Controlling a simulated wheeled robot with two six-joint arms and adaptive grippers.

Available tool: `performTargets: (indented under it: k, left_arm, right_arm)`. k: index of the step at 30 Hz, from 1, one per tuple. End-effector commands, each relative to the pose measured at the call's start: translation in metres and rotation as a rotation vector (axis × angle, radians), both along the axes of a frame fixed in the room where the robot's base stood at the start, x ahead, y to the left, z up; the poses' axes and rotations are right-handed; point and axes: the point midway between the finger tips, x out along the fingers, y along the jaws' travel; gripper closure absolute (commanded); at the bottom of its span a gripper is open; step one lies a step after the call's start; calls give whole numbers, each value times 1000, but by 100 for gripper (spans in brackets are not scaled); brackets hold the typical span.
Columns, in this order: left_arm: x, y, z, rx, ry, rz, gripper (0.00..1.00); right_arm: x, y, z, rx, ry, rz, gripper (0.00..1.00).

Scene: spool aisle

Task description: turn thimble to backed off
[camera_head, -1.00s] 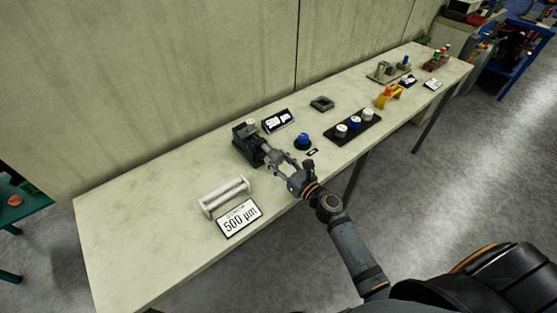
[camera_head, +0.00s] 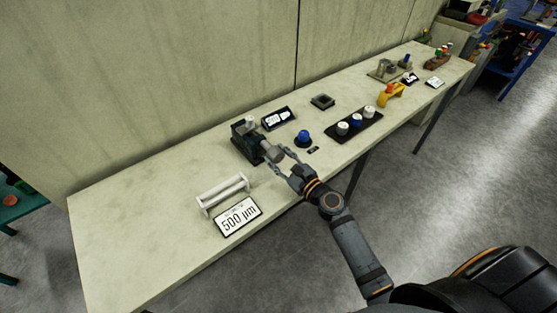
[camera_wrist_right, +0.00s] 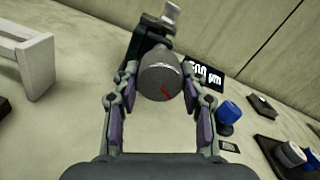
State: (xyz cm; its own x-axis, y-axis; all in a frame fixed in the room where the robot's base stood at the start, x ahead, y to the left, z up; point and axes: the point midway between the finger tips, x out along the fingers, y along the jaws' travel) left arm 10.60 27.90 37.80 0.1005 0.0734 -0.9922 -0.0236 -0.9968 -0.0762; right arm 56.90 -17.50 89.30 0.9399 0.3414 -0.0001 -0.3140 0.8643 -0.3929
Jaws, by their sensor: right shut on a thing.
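The thimble (camera_head: 274,156) is a grey cylinder on the front of a dark block-shaped holder (camera_head: 243,138) on the bench. In the right wrist view the thimble (camera_wrist_right: 160,80) faces me end-on, with a short red line on its face pointing to the lower right. My right gripper (camera_head: 277,160) has its fingers on both sides of the thimble and is shut on it; the fingertips also show in the right wrist view (camera_wrist_right: 159,76). A dark display (camera_head: 279,119) with white figures stands behind the thimble. My left gripper is not in view.
A white roller stand (camera_head: 223,194) and a "500 µm" sign (camera_head: 238,216) stand left of my right arm. A blue knob (camera_head: 304,139) and a black strip with white and blue knobs (camera_head: 354,137) lie to the right. The bench's left end is clear.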

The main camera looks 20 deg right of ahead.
Motion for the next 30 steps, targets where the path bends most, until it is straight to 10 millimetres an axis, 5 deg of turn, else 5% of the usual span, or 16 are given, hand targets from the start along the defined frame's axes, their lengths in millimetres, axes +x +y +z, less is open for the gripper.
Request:
performTargets:
  k: [30]
  left_arm:
    - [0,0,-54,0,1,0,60]
  right_arm:
    - [0,-1,-1,-907,-330,1,89]
